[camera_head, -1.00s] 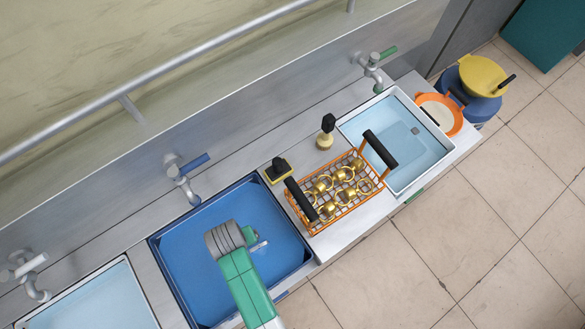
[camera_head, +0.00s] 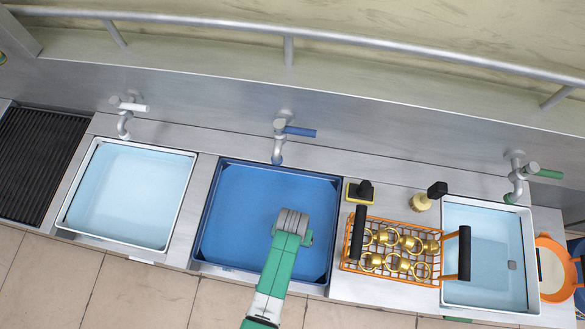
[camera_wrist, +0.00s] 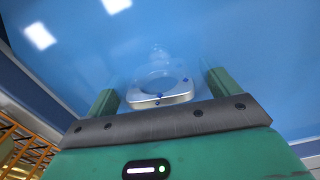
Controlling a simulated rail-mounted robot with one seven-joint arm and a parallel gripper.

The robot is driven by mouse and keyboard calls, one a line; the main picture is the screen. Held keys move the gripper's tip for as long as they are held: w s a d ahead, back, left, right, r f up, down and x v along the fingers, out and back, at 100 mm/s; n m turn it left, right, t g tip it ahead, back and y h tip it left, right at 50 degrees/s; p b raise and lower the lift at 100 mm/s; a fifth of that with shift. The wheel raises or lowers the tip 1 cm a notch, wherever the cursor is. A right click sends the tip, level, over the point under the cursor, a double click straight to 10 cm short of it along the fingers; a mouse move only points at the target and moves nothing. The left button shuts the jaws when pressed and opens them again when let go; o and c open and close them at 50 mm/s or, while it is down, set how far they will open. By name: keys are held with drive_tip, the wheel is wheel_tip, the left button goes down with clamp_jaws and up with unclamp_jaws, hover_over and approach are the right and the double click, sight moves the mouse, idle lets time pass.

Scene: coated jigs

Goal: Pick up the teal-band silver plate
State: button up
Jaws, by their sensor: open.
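In the wrist view, a silver plate (camera_wrist: 160,97) with a round opening and small blue dots shows just ahead of my gripper, against the blue basin. I cannot make out a teal band on it, or whether it touches the basin floor. My gripper (camera_wrist: 160,86) is open, with one green finger to each side of the plate; I see no contact.
An orange wire basket (camera_head: 350,266) of brass rings, with black handles, stands right of the blue basin. Pale basins lie left (camera_head: 130,190) and right (camera_head: 485,240). A blue-handled tap (camera_head: 280,140) stands behind. Two brushes (camera_head: 360,192) (camera_head: 425,200) stand behind the basket.

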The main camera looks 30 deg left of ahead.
drive_tip(key=c, duration=1.2)
drive_tip(key=shift+o, duration=0.2)
